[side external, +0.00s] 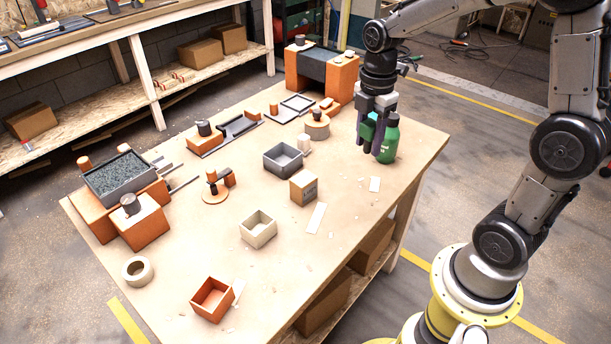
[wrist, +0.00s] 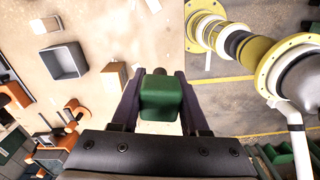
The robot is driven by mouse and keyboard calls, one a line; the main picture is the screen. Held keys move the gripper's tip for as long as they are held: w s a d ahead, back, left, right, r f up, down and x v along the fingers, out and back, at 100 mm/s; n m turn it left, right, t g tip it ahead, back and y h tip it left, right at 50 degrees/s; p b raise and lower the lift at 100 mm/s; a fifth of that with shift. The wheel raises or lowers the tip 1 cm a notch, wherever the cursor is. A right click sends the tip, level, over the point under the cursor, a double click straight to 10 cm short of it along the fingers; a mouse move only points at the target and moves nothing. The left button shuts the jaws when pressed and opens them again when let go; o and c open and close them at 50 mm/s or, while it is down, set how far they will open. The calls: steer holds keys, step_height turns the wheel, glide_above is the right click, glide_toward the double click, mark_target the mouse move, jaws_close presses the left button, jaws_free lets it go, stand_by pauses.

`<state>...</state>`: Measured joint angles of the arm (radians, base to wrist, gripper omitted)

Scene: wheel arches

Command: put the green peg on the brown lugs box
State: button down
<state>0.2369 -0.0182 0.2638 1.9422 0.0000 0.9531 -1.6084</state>
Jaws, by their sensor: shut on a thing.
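The green peg (wrist: 161,98) is between the two fingers of my gripper (wrist: 158,100) in the wrist view, and the gripper is shut on it. In the side view my gripper (side external: 372,145) points down at the table's right side, with part of the green peg (side external: 368,125) showing between the fingers. The brown lugs box (side external: 303,187) is a small closed carton near the table's middle, to the left of and nearer the camera than my gripper. It also shows in the wrist view (wrist: 113,76), left of the peg. Its top looks bare.
A green bottle (side external: 388,142) stands close beside my gripper. A grey open bin (side external: 283,161), a cream bin (side external: 258,228) and an orange bin (side external: 212,299) stand on the table. A small white block (side external: 303,144) is behind the carton. The tabletop right of the carton is mostly clear.

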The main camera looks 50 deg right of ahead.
steer(key=s+a+r+n, duration=0.2)
steer(key=a+r, duration=0.1)
steer(key=a, duration=0.3)
glide_above(304, 178)
steer(key=f, duration=0.9)
steer(key=shift+s, duration=0.4)
steer(key=shift+w+f, duration=0.5)
steer(key=shift+f, duration=1.6)
steer(key=shift+f, duration=0.15)
steer(key=shift+c, duration=2.1)
jaws_free()
